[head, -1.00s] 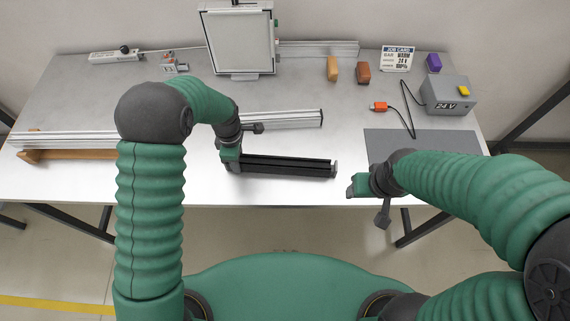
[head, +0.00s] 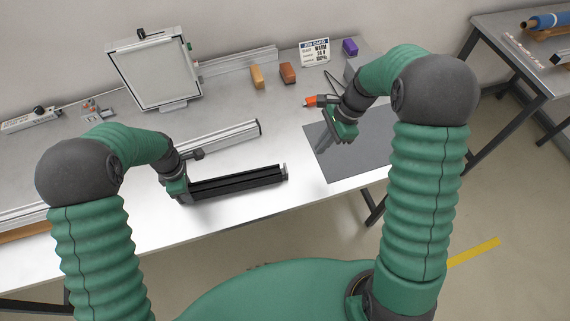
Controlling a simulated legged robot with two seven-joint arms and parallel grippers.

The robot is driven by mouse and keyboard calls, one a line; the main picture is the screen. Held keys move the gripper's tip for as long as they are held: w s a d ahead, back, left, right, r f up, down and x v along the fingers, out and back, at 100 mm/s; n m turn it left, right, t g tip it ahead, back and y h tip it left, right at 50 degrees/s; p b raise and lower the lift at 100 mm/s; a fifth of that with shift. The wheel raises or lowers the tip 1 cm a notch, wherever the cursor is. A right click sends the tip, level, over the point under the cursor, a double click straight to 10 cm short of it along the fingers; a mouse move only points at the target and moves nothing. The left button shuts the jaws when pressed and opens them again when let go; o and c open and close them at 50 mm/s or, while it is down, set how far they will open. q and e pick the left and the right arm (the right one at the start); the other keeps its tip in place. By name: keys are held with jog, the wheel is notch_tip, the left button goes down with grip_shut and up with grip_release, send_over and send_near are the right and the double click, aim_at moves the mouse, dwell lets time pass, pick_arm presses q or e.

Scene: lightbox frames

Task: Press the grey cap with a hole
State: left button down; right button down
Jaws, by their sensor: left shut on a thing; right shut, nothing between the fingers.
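A black profile bar (head: 238,182) lies near the front edge of the table. A small grey end piece (head: 284,172) sits at its right end; it may be the grey cap, but I cannot make out a hole. My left gripper (head: 183,190) is shut on the left end of the black bar. My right gripper (head: 343,134) is shut and empty, above the grey mat, to the right of and farther back than the end piece. It is apart from the bar.
A silver profile (head: 215,143) lies behind the black bar. An orange plug (head: 311,101) is close behind my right gripper. The grey mat (head: 365,150) is bare. A framed panel (head: 157,72), orange block (head: 257,76), brown block (head: 288,72) and job card (head: 315,52) stand behind.

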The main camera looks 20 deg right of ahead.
aim_at(286, 171)
pick_arm(q)
jog(key=shift+s+d, duration=0.1)
pick_arm(e)
jog(key=shift+w+d, duration=0.1)
pick_arm(q)
jog(key=shift+a, duration=0.2)
jog(key=shift+d, duration=0.1)
pick_arm(e)
jog(key=x, duration=1)
jog(key=a, duration=0.3)
jog(key=shift+w, duration=0.15)
jog(key=shift+a, duration=0.7)
